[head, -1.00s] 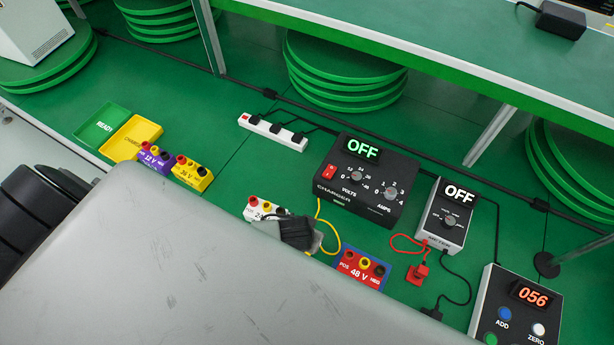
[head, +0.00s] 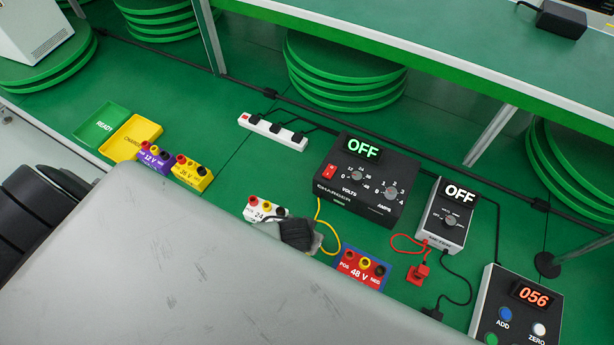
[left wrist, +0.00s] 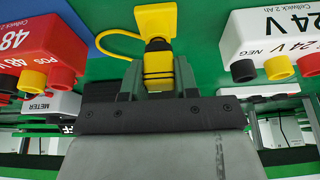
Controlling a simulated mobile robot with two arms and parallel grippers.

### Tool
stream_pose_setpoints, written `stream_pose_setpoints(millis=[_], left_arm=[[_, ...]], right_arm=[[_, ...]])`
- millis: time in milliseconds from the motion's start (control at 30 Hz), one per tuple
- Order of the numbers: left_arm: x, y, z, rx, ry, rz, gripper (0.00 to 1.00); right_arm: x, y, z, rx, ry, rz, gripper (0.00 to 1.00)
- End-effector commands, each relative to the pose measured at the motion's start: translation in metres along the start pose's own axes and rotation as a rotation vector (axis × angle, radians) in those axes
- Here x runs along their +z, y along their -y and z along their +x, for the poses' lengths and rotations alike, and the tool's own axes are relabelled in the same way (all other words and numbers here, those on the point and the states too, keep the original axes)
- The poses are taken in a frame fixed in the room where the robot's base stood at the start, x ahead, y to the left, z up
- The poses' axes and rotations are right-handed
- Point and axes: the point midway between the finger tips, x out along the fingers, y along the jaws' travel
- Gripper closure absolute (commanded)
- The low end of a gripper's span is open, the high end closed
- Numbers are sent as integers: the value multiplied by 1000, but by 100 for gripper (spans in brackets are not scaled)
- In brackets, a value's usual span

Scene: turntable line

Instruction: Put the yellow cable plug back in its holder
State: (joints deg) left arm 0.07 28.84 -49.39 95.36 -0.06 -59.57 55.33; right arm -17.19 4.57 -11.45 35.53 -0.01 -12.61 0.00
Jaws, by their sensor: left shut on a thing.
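My left gripper (head: 298,233) is low over the bench between the white 24 V pack and the 48 V pack. In the left wrist view the left gripper (left wrist: 158,82) is shut on the yellow cable plug (left wrist: 158,64), which has dark bands. A square yellow holder (left wrist: 156,18) lies right beyond the plug, in line with it. The two look close or touching; I cannot tell whether the plug is seated. The yellow cable (head: 329,236) runs from the charger to the gripper, which hides plug and holder in the head view. My right gripper is not in view.
The white 24 V pack (head: 254,213) and the red and blue 48 V pack (head: 362,269) flank the gripper closely. The charger (head: 357,186) and the meter (head: 446,216), both reading OFF, stand behind and to the right. A red plug (head: 418,273) stands near the meter.

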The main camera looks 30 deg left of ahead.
Motion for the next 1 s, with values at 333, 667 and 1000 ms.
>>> stream_pose_setpoints(millis=[333, 667, 1000], left_arm=[[0, 0, 0, 1, 0, 0, 90], [2, -1, 5, 1, 0, -2, 90], [3, 0, 7, 1, 0, -1, 90]], right_arm=[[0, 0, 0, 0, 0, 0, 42], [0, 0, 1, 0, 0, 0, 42], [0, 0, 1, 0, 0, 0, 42]])
